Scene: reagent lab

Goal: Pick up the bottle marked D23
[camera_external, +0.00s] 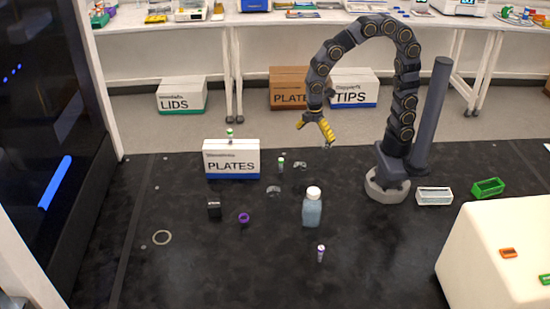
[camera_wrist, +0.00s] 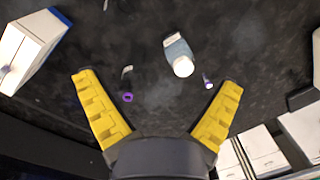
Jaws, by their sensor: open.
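No D23 marking can be read in either view. A blue-tinted bottle with a white cap (camera_external: 312,208) stands upright on the black table, also in the wrist view (camera_wrist: 178,48). A small purple-capped vial (camera_external: 320,254) stands in front of it, also in the wrist view (camera_wrist: 207,81). A green-capped vial (camera_external: 281,165) stands farther back. Another green-capped vial (camera_external: 229,135) is at the top of the PLATES box. My gripper (camera_external: 314,133), with yellow fingers, is open and empty, well above the table; the fingers are spread in the wrist view (camera_wrist: 158,82).
The PLATES box (camera_external: 232,160) stands at the back left. A black block (camera_external: 214,209) and a purple ring (camera_external: 244,218) lie left of the bottle. White (camera_external: 434,196) and green (camera_external: 488,187) trays are at right, behind a large pale block (camera_external: 500,250). The front left table is mostly clear.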

